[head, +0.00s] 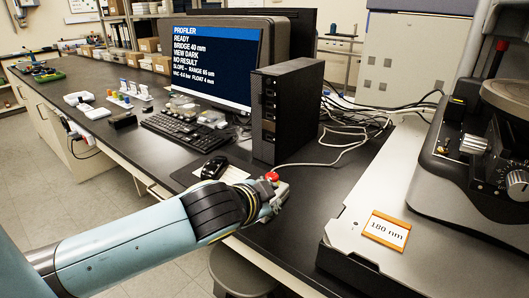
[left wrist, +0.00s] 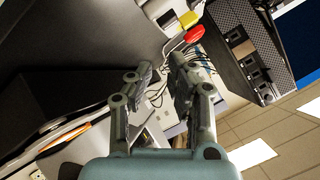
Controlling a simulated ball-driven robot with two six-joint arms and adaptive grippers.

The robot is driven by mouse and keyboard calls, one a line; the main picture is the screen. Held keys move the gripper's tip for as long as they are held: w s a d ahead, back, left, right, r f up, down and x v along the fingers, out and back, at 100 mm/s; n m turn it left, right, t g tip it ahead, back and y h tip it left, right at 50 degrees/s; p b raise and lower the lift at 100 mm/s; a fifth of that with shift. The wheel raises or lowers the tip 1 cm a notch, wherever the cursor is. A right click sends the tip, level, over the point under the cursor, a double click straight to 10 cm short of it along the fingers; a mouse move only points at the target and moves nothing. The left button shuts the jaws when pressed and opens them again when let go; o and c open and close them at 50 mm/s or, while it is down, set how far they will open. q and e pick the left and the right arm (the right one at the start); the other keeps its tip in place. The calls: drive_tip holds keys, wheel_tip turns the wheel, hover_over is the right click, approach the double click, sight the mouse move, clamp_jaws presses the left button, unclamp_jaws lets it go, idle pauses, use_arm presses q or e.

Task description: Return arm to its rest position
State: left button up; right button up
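My left arm (head: 130,245) reaches in from the left in the head view, over the front edge of the bench. Its gripper (head: 270,198) is near a red knob (head: 272,176) in front of the black computer tower, and the wrist partly hides the fingers. The red knob (left wrist: 194,34) shows just beyond the fingertips, beside a yellow part (left wrist: 189,19). I cannot tell whether a finger touches the knob. My right gripper is in neither view.
The computer tower (head: 285,108) stands behind the gripper, with a monitor (head: 215,58), keyboard (head: 182,130) and mouse (head: 214,167) to its left. The profiler (head: 470,150) and an orange-framed "180 nm" card (head: 386,231) are at right. A stool (head: 240,270) stands below the bench edge.

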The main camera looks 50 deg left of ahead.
use_arm(q)
drive_tip(key=shift+s+f, duration=0.3)
drive_tip(key=shift+f, duration=0.1)
idle(0.3)
drive_tip(key=s+d+r+n+g+h, duration=0.1)
drive_tip(key=s+d+g+h, duration=0.1)
drive_tip(key=s+d+g, duration=0.45)
drive_tip(key=s+d+r+n+g+h, duration=0.15)
drive_tip(key=s+d, duration=0.25)
drive_tip(key=s, duration=0.5)
drive_tip(key=s+a+f+b, duration=0.15)
drive_tip(key=f+b, duration=0.35)
drive_tip(key=f, duration=1.4)
drive_tip(key=s+a+f+b, duration=0.15)
drive_tip(key=f+b, duration=0.35)
drive_tip(key=f, duration=1.4)
drive_tip(key=s+f+g+b, duration=0.1)
drive_tip(key=s+f+b, duration=0.2)
drive_tip(key=s+f, duration=0.5)
drive_tip(key=s+a+f+b, duration=0.1)
drive_tip(key=s+f+b, duration=0.2)
drive_tip(key=s+f, duration=0.6)
wheel_tip(320, 180, down, 4)
drive_tip(key=shift+f+g+b, duration=0.2)
drive_tip(key=shift+g+b, duration=0.15)
drive_tip(key=shift+g, duration=0.05)
